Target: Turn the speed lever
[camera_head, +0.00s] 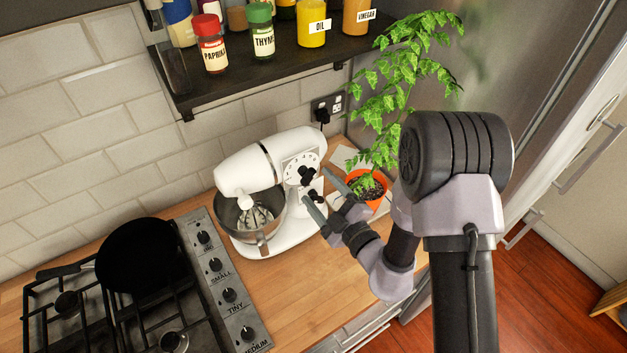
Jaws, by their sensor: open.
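A white stand mixer (245,165) with a steel bowl (237,218) and a whisk stands on the wooden counter. Its right side carries a dial plate with a black knob (291,172) and a second black control (308,195) below it. I cannot tell for sure which of these is the speed lever. My gripper (317,192) is open and empty, with its fingers by the mixer's right side, close to the black controls. Whether a finger touches a control cannot be told.
A plant in an orange pot (380,199) stands right behind my gripper. A gas hob (202,290) with a black pan (140,262) is at the left. A shelf (290,56) with spice jars and bottles hangs above. Counter in front of the mixer is clear.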

